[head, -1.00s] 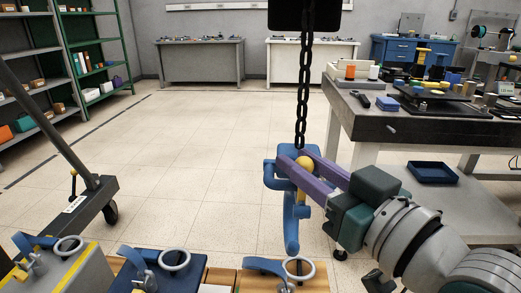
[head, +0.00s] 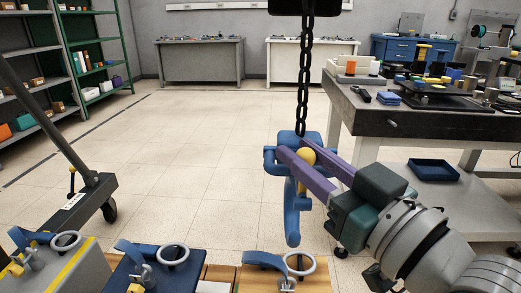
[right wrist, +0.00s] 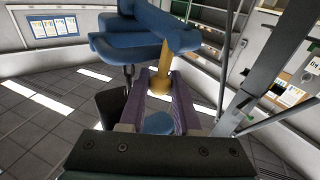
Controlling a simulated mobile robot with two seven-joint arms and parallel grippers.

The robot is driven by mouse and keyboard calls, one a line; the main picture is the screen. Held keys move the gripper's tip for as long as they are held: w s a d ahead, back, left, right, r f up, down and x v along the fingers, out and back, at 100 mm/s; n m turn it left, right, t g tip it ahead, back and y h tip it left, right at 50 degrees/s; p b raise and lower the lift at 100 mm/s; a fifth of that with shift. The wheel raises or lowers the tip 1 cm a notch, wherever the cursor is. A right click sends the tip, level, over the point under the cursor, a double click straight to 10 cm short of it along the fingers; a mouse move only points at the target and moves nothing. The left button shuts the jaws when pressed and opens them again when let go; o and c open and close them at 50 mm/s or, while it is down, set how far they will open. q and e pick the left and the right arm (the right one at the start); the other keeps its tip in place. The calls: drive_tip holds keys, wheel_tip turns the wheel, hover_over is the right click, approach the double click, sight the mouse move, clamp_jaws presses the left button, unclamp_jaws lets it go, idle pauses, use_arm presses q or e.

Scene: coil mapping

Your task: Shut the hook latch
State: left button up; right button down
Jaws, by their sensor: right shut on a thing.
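A blue crane hook (head: 292,225) hangs upright from a black chain in the middle of the head view. Its yellow latch, with a round yellow knob (head: 308,156), sits at the upper part of the hook. My right gripper (head: 294,147), with purple fingers, reaches in from the right and is shut on the latch. In the right wrist view, the yellow latch (right wrist: 164,72) stands between the purple fingers, with the blue hook body (right wrist: 142,42) above. The fingers hide part of the latch, and I cannot tell whether it meets the hook tip. My left gripper is out of view.
The black chain (head: 304,80) runs up to a dark block (head: 308,6). Blue clamps with grey rings (head: 173,256) stand on blocks along the bottom edge. A workbench (head: 385,118) with parts stands at the right. The floor behind the hook is clear.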

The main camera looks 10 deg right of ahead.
drive_tip(key=shift+s+a+f+n+t+y+b, duration=0.2)
drive_tip(key=shift+f+n+y+b, duration=2.05)
drive_tip(key=shift+b, duration=2.8)
drive_tip(key=shift+s+d+f+n+t+y+b, duration=0.25)
drive_tip(key=shift+f+n+y+b, duration=1.3)
drive_tip(key=shift+n+y+b, duration=2.4)
drive_tip(key=shift+s+a+f+n+t+y+b, duration=0.2)
drive_tip(key=shift+f+n+y+b, duration=1.2)
drive_tip(key=shift+b, duration=4.7)
drive_tip(key=shift+s+f+n+h, duration=0.15)
drive_tip(key=shift+f+n+h, duration=0.35)
drive_tip(key=c, duration=0.6)
unclamp_jaws()
drive_tip(key=shift+a+r, duration=0.1)
drive_tip(key=v, duration=1)
